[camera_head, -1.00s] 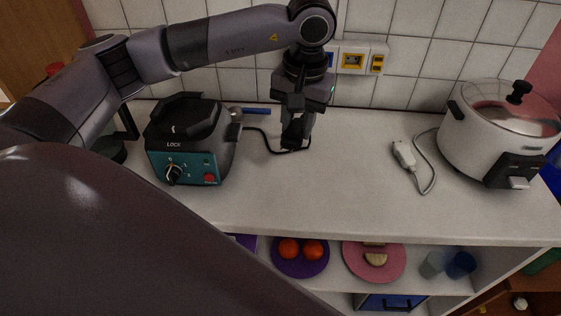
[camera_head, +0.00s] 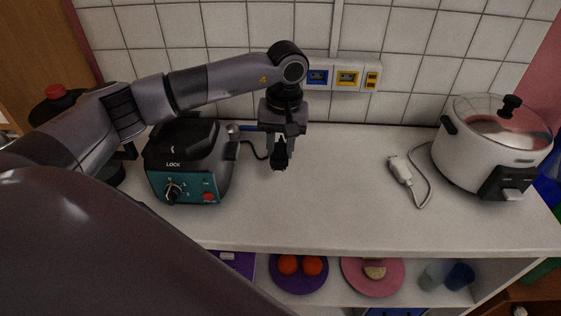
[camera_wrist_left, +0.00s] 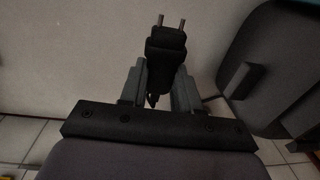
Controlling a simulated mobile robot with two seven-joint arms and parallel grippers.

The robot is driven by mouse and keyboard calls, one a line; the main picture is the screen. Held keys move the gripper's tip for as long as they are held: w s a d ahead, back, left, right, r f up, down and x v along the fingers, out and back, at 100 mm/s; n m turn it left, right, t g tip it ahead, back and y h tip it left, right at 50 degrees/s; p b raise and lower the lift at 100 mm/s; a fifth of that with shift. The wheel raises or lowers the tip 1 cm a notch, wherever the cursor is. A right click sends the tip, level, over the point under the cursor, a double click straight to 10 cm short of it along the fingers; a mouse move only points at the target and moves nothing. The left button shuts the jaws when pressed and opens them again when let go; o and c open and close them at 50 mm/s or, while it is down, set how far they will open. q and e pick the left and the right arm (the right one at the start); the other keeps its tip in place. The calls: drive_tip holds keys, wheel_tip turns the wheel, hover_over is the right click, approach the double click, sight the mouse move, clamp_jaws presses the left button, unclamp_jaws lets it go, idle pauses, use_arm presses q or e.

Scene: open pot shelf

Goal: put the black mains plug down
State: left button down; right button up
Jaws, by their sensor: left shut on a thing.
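The black mains plug (camera_head: 280,152) is between the fingers of my left gripper (camera_head: 281,160), which is shut on it. The left wrist view shows the plug (camera_wrist_left: 167,45) with its two metal pins pointing to the picture's top, past the fingertips of the left gripper (camera_wrist_left: 160,75). In the head view the plug is low over the white worktop (camera_head: 330,205), right of the blender base. I cannot tell whether it touches the worktop. Its black cord (camera_head: 256,150) runs left towards the blender base. My right gripper is not in view.
The black and teal blender base (camera_head: 187,180) stands left of the gripper. A white plug with cord (camera_head: 400,170) lies to the right, beside the white cooker (camera_head: 475,155). Wall sockets (camera_head: 345,76) are behind. The worktop's middle is clear.

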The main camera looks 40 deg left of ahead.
sight(281, 176)
use_arm(q)
wheel_tip(281, 176, down, 6)
drive_tip(key=shift+r+p, duration=0.2)
drive_tip(key=shift+p, duration=0.1)
drive_tip(key=shift+f+b, duration=0.45)
drive_tip(key=c, duration=0.8)
unclamp_jaws()
drive_tip(key=shift+r, duration=0.1)
